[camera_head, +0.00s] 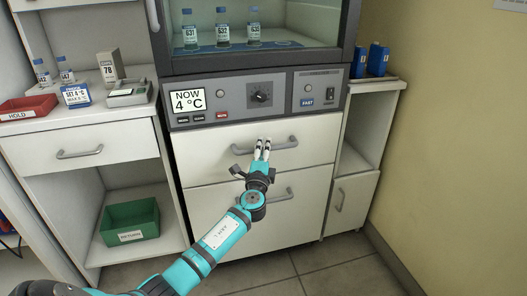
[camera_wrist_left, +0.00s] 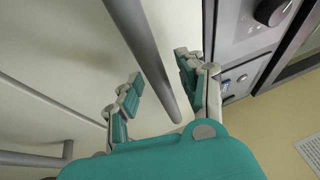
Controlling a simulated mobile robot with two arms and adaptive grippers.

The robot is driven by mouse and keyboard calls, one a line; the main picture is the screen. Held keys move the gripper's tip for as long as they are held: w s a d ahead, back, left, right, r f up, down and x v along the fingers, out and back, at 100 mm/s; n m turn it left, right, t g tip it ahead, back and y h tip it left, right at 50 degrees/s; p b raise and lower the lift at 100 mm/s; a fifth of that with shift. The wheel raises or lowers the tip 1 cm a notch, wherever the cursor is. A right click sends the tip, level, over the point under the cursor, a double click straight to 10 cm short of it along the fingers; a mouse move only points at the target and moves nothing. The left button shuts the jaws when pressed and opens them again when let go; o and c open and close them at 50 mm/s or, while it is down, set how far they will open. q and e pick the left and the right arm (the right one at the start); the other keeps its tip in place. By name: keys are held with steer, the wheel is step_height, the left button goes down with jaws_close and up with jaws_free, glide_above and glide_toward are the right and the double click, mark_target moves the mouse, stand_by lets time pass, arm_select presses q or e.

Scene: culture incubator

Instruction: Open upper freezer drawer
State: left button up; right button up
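The upper freezer drawer (camera_head: 205,155) is a white front below the control panel, and it looks shut. Its grey bar handle (camera_head: 285,144) runs across the front. My left gripper (camera_head: 262,143) is at the middle of this handle. In the left wrist view its two fingers (camera_wrist_left: 158,82) are apart, and the handle bar (camera_wrist_left: 146,55) runs between them. The fingers do not look closed on the bar; whether either touches it I cannot tell. My right gripper is not in view.
A lower drawer (camera_head: 235,235) with its own handle (camera_head: 280,195) sits just beneath. The control panel (camera_head: 235,97) is above, under a glass-fronted chamber with bottles. A green bin (camera_head: 130,222) is on the left shelf. The floor (camera_head: 330,270) in front is clear.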

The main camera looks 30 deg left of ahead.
arm_select(q)
jaws_close()
stand_by(0.3)
steer(key=shift+d, duration=0.1)
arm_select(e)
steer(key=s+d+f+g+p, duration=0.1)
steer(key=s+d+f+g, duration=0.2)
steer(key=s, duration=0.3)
arm_select(q)
steer(key=s+d, duration=1.8)
steer(key=d, duration=0.3)
steer(key=shift+s+b, duration=0.15)
steer(key=shift+b, duration=0.3)
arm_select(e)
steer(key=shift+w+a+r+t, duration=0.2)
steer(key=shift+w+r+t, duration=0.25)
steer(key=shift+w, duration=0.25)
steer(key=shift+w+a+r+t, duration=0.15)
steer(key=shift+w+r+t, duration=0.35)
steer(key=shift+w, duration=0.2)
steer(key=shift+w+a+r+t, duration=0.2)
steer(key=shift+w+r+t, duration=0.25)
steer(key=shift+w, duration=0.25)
arm_select(q)
steer(key=shift+f, duration=0.1)
